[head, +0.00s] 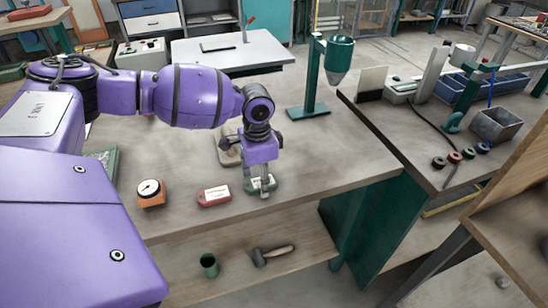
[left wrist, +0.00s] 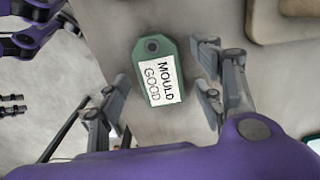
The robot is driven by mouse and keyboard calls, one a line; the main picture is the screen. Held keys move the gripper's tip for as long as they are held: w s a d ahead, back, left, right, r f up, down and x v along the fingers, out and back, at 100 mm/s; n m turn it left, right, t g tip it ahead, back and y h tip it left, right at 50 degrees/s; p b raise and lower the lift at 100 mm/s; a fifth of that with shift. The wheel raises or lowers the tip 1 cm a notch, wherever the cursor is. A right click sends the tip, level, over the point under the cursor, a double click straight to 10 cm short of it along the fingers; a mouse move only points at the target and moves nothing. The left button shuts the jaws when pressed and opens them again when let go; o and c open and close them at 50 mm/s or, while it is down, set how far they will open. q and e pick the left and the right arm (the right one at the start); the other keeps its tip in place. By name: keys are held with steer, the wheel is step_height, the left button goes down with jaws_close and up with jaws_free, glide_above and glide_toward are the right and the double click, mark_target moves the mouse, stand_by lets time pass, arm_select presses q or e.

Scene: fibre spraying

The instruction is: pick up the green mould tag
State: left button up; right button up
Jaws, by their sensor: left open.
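The green mould tag (left wrist: 157,57) lies flat on the workbench, its white label reading "MOULD GOOD" in the left wrist view. In the head view the tag (head: 262,183) is partly hidden behind my left gripper (head: 263,190). My left gripper is open, and in the left wrist view its fingers (left wrist: 160,99) stand on either side of the tag with gaps between. It is above the tag and holds nothing. My right gripper is not in view.
A red tag (head: 214,195) and an orange dial gauge (head: 151,193) lie to the left on the bench. A beige block (head: 228,152) sits behind the gripper. A green funnel stand (head: 310,100) stands farther back. The bench to the right of the tag is clear.

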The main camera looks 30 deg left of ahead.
arm_select(q)
steer(key=c, duration=1)
